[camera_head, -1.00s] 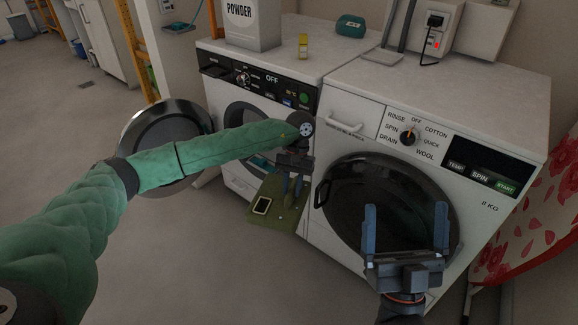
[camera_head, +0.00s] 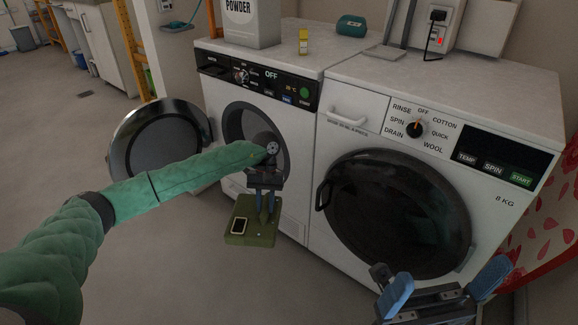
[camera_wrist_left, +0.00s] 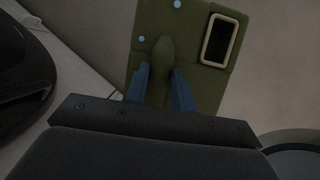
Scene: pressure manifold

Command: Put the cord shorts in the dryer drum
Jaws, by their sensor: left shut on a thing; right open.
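The cord shorts (camera_head: 261,234) are a flat olive-green piece with a pale-rimmed dark rectangle and small studs. My left gripper (camera_head: 264,208) is shut on them and holds them in front of the dryer, below its opening. In the left wrist view the shorts (camera_wrist_left: 190,28) have a fold pinched between the blue fingers (camera_wrist_left: 163,85). The dryer (camera_head: 310,150) is the left white machine. Its round door (camera_head: 157,142) stands open to the left. The dryer drum (camera_head: 236,122) is partly hidden by my left arm. My right gripper (camera_head: 445,280) is open and empty at bottom right.
The washing machine (camera_head: 345,123), with its dark round door (camera_head: 395,215) shut, stands right of the dryer. A powder box (camera_head: 250,22) and a small yellow bottle (camera_head: 303,42) stand on the dryer. Floor in front of the dryer is clear.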

